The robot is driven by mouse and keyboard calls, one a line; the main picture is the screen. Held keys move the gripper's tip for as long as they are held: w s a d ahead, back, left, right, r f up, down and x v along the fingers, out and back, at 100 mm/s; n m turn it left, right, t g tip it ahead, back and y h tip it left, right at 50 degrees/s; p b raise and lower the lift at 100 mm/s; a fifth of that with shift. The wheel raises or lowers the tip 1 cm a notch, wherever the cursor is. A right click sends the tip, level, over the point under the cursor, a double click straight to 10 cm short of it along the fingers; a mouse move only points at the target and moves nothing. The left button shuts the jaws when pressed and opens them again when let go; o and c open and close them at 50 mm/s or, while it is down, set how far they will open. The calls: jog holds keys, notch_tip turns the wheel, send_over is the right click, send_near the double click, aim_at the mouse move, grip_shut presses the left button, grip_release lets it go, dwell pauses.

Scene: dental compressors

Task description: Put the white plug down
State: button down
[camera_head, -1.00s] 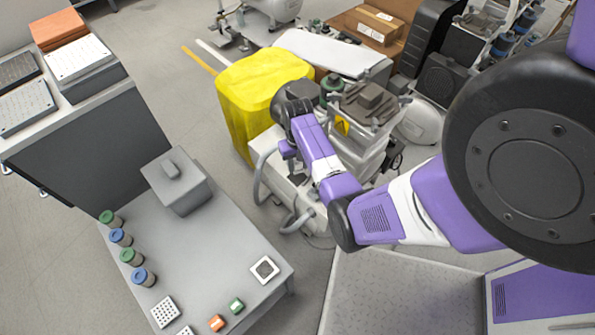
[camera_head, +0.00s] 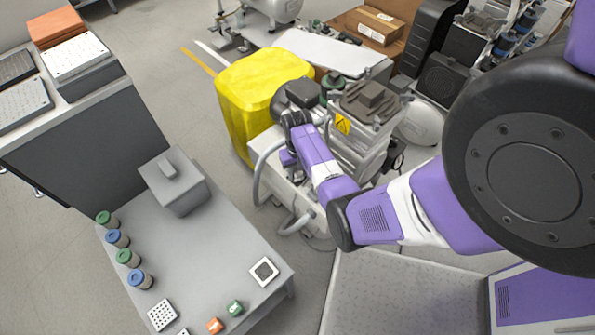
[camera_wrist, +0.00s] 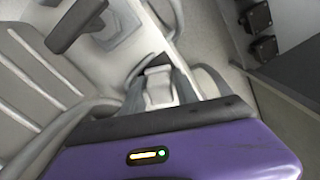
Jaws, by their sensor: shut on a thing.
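The white plug (camera_wrist: 158,84) shows as a small whitish-grey block between the two dark fingers of my gripper (camera_wrist: 160,80) in the wrist view. My gripper is shut on it. Its lower end is hard to make out, so I cannot tell whether it touches anything. In the head view my purple gripper body (camera_head: 288,158) hangs in front of the compressor (camera_head: 360,150), over its pale base (camera_head: 280,185). The fingers and the plug are not visible there.
Grey hoses (camera_head: 262,170) loop beside the pale base. A grey table (camera_head: 215,245) at lower left carries a grey box (camera_head: 175,180), colored-capped jars and small blocks. Part of its top is clear.

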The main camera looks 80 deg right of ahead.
jog(key=c, duration=0.9)
grip_release()
jog(key=shift+c, duration=0.2)
